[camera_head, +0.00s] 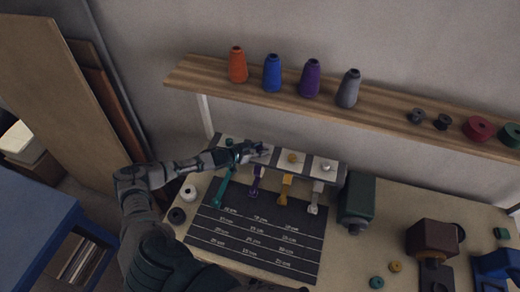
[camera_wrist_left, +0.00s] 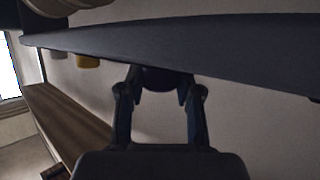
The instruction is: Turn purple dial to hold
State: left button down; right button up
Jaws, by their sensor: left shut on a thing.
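A dial panel (camera_head: 309,163) with pale plates stands at the back of the table. A teal dial (camera_head: 229,142), a yellow dial (camera_head: 292,158) and a grey dial (camera_head: 326,167) show on it. The purple dial's place, above the purple lever (camera_head: 256,180), is covered by my left gripper (camera_head: 262,149). That gripper is shut there, on what appears to be the purple dial; the dial's colour and pointer are hidden. In the left wrist view both fingers (camera_wrist_left: 160,95) reach a dark shape under the panel's dark edge (camera_wrist_left: 230,62). My right gripper is not in view.
Teal (camera_head: 222,188), yellow (camera_head: 285,190) and white (camera_head: 314,198) levers hang below the panel, over a black chart (camera_head: 255,240). A wooden shelf (camera_head: 390,108) with coloured cones runs above. A dark green block (camera_head: 357,200) stands right of the panel.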

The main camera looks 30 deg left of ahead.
pick_arm(q)
jog(key=shift+a+f, duration=0.1)
jog(key=c, duration=0.8)
grip_release()
jog(key=shift+o, duration=0.2)
jog(key=shift+a, duration=0.1)
jog(key=v, duration=1.2)
jog(key=shift+a+f, duration=0.1)
